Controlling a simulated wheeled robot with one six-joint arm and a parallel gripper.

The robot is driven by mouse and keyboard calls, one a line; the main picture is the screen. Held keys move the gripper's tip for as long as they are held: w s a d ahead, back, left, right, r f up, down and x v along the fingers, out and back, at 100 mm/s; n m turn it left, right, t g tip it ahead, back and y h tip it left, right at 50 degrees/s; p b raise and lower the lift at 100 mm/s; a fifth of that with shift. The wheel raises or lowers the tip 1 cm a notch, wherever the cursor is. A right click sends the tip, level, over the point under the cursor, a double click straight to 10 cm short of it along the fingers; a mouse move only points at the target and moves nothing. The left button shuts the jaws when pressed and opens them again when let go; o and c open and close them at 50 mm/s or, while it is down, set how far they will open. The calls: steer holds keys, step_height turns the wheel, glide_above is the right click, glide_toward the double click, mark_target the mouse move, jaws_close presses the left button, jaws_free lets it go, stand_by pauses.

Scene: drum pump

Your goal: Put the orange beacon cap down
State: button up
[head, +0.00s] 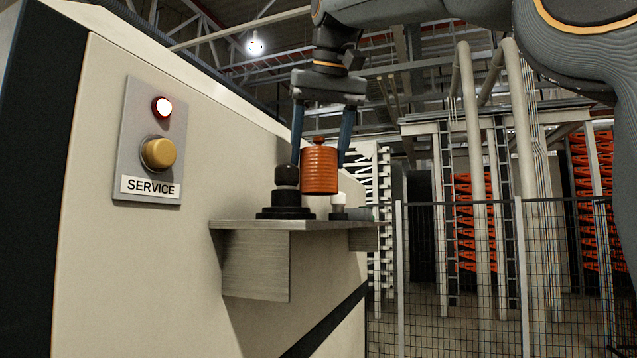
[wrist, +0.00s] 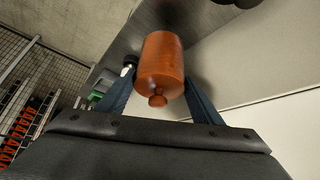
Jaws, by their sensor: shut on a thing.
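The orange beacon cap (head: 319,169) is a ribbed cylinder with a small knob on top. It is upright between the two blue fingers of my gripper (head: 321,160), which is shut on it. In the head view its lower edge appears above the top of the metal shelf (head: 255,270). In the wrist view the cap (wrist: 160,66) sits between the fingers with its knob toward the camera, and the shelf (wrist: 128,40) lies beyond it. Whether its underside touches anything is hard to tell.
A black stepped base with a round knob (head: 286,195) stands on the shelf left of the cap. A small white-topped part (head: 339,203) stands to its right. A cream cabinet (head: 100,240) carries a SERVICE panel (head: 152,140) with a lit red lamp. A mesh fence (head: 470,270) is at right.

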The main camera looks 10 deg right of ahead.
mark_target(319, 174)
steer(key=shift+f, duration=2.45)
steer(key=shift+f, duration=0.1)
steer(key=o, duration=1)
steer(key=shift+o, duration=0.2)
steer(key=shift+r, duration=0.3)
steer(key=v, duration=1.1)
steer(key=shift+s+r, duration=0.2)
steer(key=shift+r, duration=0.1)
steer(key=shift+d, duration=0.15)
